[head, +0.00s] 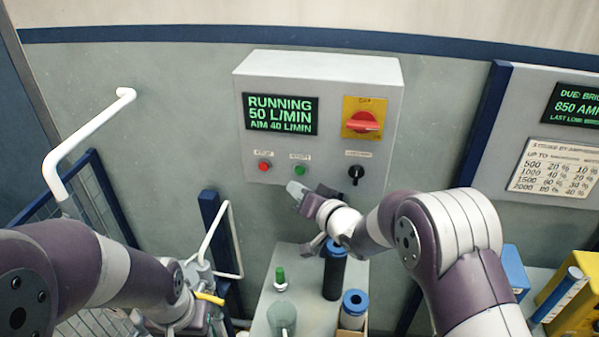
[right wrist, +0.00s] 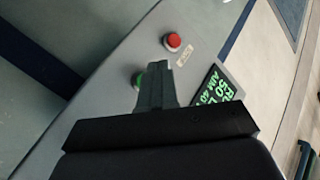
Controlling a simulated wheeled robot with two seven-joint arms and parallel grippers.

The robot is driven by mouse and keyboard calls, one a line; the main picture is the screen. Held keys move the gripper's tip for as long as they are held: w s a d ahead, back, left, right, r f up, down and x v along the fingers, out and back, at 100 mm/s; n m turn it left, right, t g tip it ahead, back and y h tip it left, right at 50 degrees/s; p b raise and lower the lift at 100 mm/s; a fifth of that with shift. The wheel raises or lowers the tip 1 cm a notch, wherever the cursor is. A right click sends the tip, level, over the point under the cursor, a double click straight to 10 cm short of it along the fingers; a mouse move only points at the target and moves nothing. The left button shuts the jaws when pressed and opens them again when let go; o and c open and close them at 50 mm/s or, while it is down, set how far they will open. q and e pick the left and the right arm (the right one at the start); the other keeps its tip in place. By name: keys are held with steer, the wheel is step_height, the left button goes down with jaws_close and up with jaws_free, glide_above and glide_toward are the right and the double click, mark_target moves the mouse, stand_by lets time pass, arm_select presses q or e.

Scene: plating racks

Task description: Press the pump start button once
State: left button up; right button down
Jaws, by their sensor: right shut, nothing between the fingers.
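A grey control box (head: 225,0) is fixed to the wall; its display (head: 280,114) reads "RUNNING 50 L/MIN, AIM 40 L/MIN". Below it are a red button (head: 264,167) and a green button (head: 300,170); their small labels are unreadable. My right gripper (head: 297,189) is shut and empty, its tips just below the green button in the head view. In the right wrist view the fingertips (right wrist: 156,70) partly cover the green button (right wrist: 138,81), with the red button (right wrist: 172,41) beyond. I cannot tell whether they touch. My left gripper (head: 200,305) is low at left, its jaws unclear.
The box also carries a black knob (head: 355,174) and a red rotary switch (head: 362,122) on a yellow plate. Below stand a dark blue-topped cylinder (head: 334,275) and a green-topped fitting (head: 281,279). A white rail (head: 88,140) is at left.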

steer(key=shift+s+a, duration=0.2)
steer(key=shift+s, duration=0.95)
